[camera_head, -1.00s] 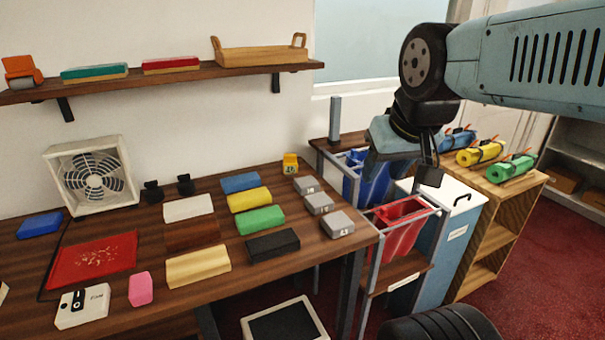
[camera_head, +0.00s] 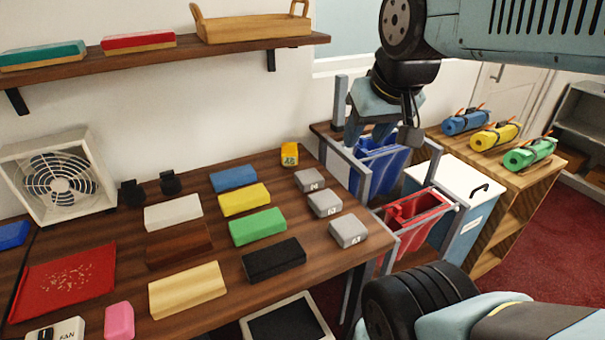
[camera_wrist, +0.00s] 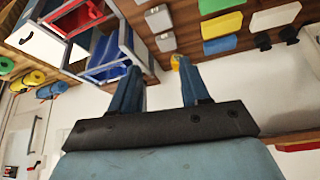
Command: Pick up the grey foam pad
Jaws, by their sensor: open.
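Three small grey blocks stand in a column at the table's right end: back (camera_head: 309,181), middle (camera_head: 324,204) and front (camera_head: 348,231). Each has a small label that I cannot read. A pale grey-white pad (camera_head: 173,213) lies further left. I cannot tell by look which of these is foam. My gripper (camera_head: 384,138) is open and empty, raised right of the table, in front of the blue bin. In the wrist view my gripper (camera_wrist: 160,66) has its fingers apart; grey blocks (camera_wrist: 158,19) (camera_wrist: 166,42) show beyond them, clear of the fingers.
Blue (camera_head: 234,178), yellow (camera_head: 244,199), green (camera_head: 258,226) and black (camera_head: 273,260) pads lie left of the grey blocks. A yellow item (camera_head: 290,155) stands behind them. A rack with a red bin (camera_head: 415,212) stands beside the table. A shelf (camera_head: 140,67) hangs above.

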